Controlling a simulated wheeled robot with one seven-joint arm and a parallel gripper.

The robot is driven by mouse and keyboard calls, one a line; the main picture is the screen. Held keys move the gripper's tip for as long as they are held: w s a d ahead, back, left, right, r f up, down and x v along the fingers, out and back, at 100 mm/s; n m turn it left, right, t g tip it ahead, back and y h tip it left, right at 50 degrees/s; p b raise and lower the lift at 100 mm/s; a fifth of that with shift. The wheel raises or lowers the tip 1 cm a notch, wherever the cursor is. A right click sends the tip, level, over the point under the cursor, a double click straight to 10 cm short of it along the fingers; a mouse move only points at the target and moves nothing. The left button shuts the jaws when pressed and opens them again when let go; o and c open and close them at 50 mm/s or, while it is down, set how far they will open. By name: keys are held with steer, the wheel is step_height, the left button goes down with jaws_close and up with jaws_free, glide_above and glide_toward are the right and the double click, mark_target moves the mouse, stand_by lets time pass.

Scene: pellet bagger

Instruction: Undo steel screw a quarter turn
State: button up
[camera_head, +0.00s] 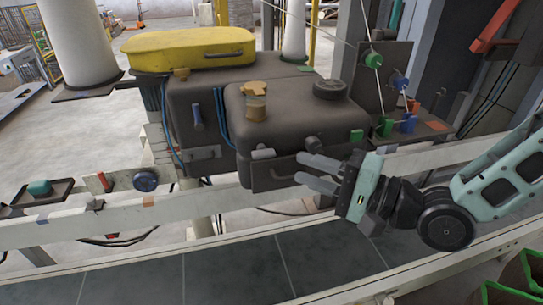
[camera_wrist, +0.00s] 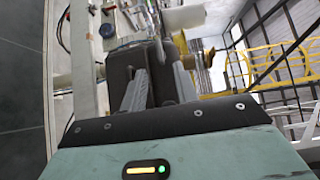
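The dark machine housing (camera_head: 290,120) stands behind the white rail. A small light-grey metal piece (camera_head: 262,154) sticks out low on its front face and may be the steel screw; it is too small to be sure. Another small grey piece (camera_head: 312,143) shows to its right. My gripper (camera_head: 307,170) is in front of the housing's lower right part, with its fingers pointing left. In the wrist view my gripper (camera_wrist: 157,85) has its two fingers apart, with the dark housing showing beyond them. Nothing is seen held. I cannot tell whether a fingertip touches the housing.
On the housing are an amber-capped fitting (camera_head: 255,100) and a black round cap (camera_head: 330,89). A yellow case (camera_head: 190,48) lies behind. Green and blue clamps with cables (camera_head: 385,125) stand close to the right. The white rail (camera_head: 110,228) runs below my gripper; a blue knob (camera_head: 145,180) is at left.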

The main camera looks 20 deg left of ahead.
mark_target(269, 157)
steer(key=p+x, duration=0.1)
steer(key=x, duration=0.7)
jaws_close()
